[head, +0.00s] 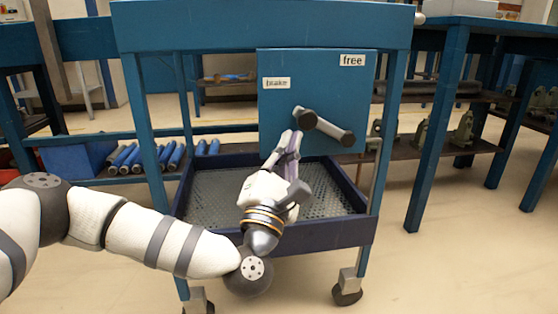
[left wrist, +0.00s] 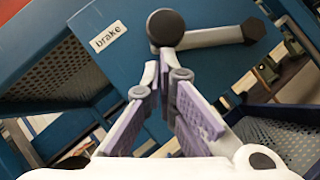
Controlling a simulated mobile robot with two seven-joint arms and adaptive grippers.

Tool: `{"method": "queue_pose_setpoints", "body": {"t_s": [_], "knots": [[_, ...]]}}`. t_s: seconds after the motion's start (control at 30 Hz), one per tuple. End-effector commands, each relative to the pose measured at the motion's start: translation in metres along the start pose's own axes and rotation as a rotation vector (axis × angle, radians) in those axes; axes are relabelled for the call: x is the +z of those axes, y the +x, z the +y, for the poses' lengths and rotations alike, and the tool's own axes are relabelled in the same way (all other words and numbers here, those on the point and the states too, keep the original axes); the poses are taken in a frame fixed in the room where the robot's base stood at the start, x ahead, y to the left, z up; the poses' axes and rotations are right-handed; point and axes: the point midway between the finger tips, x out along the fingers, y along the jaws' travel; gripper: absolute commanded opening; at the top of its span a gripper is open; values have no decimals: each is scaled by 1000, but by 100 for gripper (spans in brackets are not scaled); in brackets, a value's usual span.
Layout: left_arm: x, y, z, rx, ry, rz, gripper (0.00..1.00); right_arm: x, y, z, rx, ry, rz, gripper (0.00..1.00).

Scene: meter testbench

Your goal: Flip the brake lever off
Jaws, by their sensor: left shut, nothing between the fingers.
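The brake lever (head: 328,129) is a grey bar with dark round ends on the blue panel (head: 315,80). Its bar runs from the upper left end down to the right in the head view. In the left wrist view the lever (left wrist: 213,37) lies just beyond my fingertips. A "brake" label (head: 276,83) is at the panel's upper left and a "free" label (head: 352,60) at its upper right. My left gripper (head: 293,138) is shut and empty, just below the lever's left end. I cannot tell whether it touches the lever. My right gripper is not in view.
The panel stands on a blue wheeled cart with a dark-rimmed mesh tray (head: 215,200) under my left arm. Blue cylinders (head: 125,157) lie on a shelf to the left. A blue workbench (head: 450,100) stands at the right. The floor in front is clear.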

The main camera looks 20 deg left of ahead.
Motion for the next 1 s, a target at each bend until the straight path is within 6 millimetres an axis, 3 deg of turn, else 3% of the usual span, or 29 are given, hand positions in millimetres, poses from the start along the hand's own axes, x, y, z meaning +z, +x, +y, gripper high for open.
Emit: {"method": "queue_pose_setpoints", "body": {"t_s": [0.37,1.0], "knots": [[2,1,1,-3,4,-1,0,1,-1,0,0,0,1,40],[17,12,13,-78,104,-3,0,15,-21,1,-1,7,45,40]]}}
